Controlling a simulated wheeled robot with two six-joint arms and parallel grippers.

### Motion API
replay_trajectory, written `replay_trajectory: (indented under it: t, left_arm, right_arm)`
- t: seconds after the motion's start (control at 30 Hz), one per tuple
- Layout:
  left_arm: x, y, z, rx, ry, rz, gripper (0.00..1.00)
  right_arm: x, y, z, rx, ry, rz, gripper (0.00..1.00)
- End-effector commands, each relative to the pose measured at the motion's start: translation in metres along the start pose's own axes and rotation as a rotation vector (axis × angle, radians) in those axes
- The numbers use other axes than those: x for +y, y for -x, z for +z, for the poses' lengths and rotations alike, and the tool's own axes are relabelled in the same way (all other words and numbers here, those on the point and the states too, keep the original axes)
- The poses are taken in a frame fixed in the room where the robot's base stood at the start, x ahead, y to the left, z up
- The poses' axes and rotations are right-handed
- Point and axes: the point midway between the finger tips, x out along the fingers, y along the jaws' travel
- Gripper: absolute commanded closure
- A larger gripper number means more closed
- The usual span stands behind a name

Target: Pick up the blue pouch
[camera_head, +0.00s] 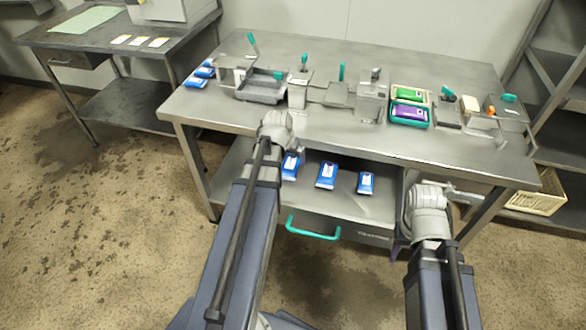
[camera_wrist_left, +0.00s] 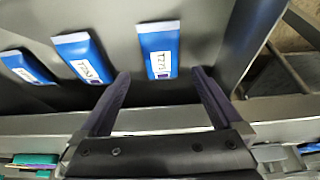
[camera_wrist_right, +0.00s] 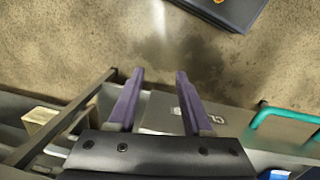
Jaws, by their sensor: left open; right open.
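Three blue pouches with white labels lie in a row on the lower shelf: left (camera_head: 290,166), middle (camera_head: 326,175) and right (camera_head: 366,183). More blue pouches (camera_head: 196,82) lie at the left end of the tabletop. In the left wrist view three blue pouches show; one (camera_wrist_left: 158,52) is straight ahead between my fingertips, the others (camera_wrist_left: 82,58) (camera_wrist_left: 26,67) to its left. My left gripper (camera_wrist_left: 159,73) is open and empty, apart from the pouch; in the head view my arm hides its fingers. My right gripper (camera_wrist_right: 160,72) is open and empty, right of the shelf.
The steel table (camera_head: 300,133) overhangs the shelf (camera_head: 240,170). Fixtures with green handles, a green pouch (camera_head: 408,93) and a purple pouch (camera_head: 408,112) stand on top. A drawer with a teal handle (camera_head: 313,229) is below. A cream crate (camera_head: 537,203) is at the right.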

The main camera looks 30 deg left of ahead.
Motion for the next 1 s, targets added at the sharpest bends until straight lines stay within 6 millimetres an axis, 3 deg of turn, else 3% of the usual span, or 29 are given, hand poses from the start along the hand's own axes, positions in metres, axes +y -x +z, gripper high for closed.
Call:
replay_trajectory:
  t: [0.1,0.37,0.77,1.0]
  left_arm:
    - [0.000,-0.015,0.001,-0.001,0.000,0.000,0.00]
    - [0.000,-0.019,0.001,-0.001,0.000,0.000,0.00]
    - [-0.001,-0.066,0.000,-0.001,-0.001,0.000,0.00]
    - [-0.001,-0.066,-0.001,-0.001,-0.001,0.000,0.00]
  right_arm:
    - [-0.001,-0.015,-0.001,0.000,0.000,0.000,0.50]
    - [-0.002,-0.018,-0.001,0.000,0.000,0.000,0.50]
    - [-0.006,-0.060,-0.004,0.000,0.000,0.000,0.50]
    - [-0.006,-0.060,-0.004,0.000,0.000,0.000,0.50]
